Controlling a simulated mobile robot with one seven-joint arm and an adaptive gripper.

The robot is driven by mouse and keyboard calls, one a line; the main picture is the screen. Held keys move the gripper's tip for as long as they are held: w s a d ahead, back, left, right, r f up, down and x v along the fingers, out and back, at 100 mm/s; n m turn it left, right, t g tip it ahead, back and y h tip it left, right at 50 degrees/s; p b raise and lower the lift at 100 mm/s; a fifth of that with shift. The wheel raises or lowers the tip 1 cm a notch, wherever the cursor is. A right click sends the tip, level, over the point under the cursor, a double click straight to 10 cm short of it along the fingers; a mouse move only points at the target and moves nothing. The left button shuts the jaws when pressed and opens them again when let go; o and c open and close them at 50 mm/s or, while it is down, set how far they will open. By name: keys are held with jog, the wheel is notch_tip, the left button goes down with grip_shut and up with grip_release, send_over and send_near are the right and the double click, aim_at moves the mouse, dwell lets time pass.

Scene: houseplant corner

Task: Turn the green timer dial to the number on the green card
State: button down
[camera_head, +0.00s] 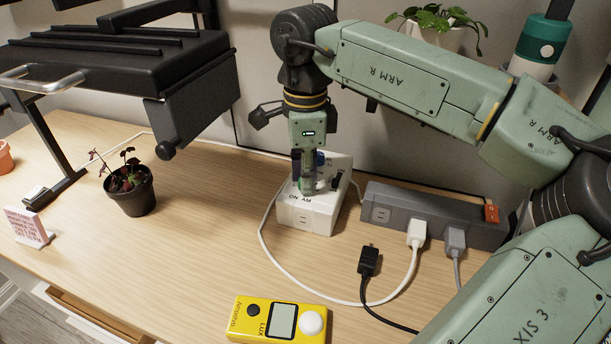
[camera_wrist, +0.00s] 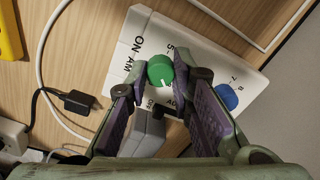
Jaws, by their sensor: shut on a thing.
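The white timer box (camera_head: 306,218) stands on the wooden table in the middle of the head view. It also shows in the wrist view (camera_wrist: 138,42), with printed "ON", "AM" and a few numbers. The round green timer dial (camera_wrist: 160,69) is on its top, with a pale pointer mark. A blue dial (camera_wrist: 227,97) sits at the other end. My gripper (camera_wrist: 163,80) is shut on the green dial, one finger on each side; in the head view it reaches down onto the box (camera_head: 308,184). The fingers hide some numbers. I cannot make out a green card.
A grey power strip (camera_head: 390,203) with plugs is right of the timer. A loose black plug (camera_head: 369,262) and yellow meter (camera_head: 245,318) lie in front. A potted plant (camera_head: 132,193), pink card (camera_head: 28,228) and black lamp (camera_head: 110,62) are left.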

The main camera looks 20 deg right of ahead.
jog(key=shift+m, duration=0.3)
jog(key=c, duration=1.4)
grip_release()
jog(key=shift+r, duration=0.1)
notch_tip(320, 180, up, 7)
jog(key=shift+r, duration=0.2)
